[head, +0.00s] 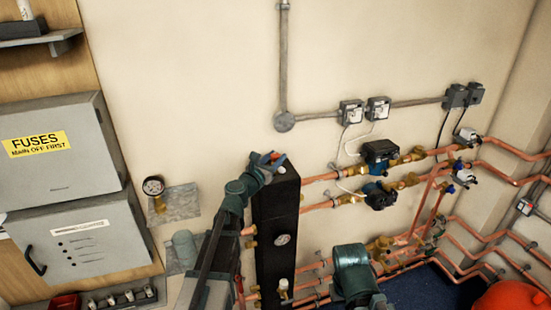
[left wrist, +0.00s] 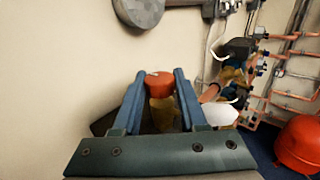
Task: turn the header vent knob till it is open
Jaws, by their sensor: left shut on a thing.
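The header is a tall black column (head: 272,215) against the wall, with a round gauge (head: 282,239) on its front. The header vent knob is red (left wrist: 159,81) and sits on a brass-coloured body (left wrist: 163,112) in the left wrist view. My left gripper (head: 270,158) is at the top of the header, shut on the red knob, with one blue-grey finger on each side. In the head view the fingers largely cover the knob, and its turn angle cannot be read.
Copper pipes (head: 322,178) with pumps (head: 380,154) and brass valves run to the right of the header. A grey conduit box (head: 284,121) is on the wall above. A fuse cabinet (head: 60,147) stands at left. A red vessel (head: 512,300) is at lower right.

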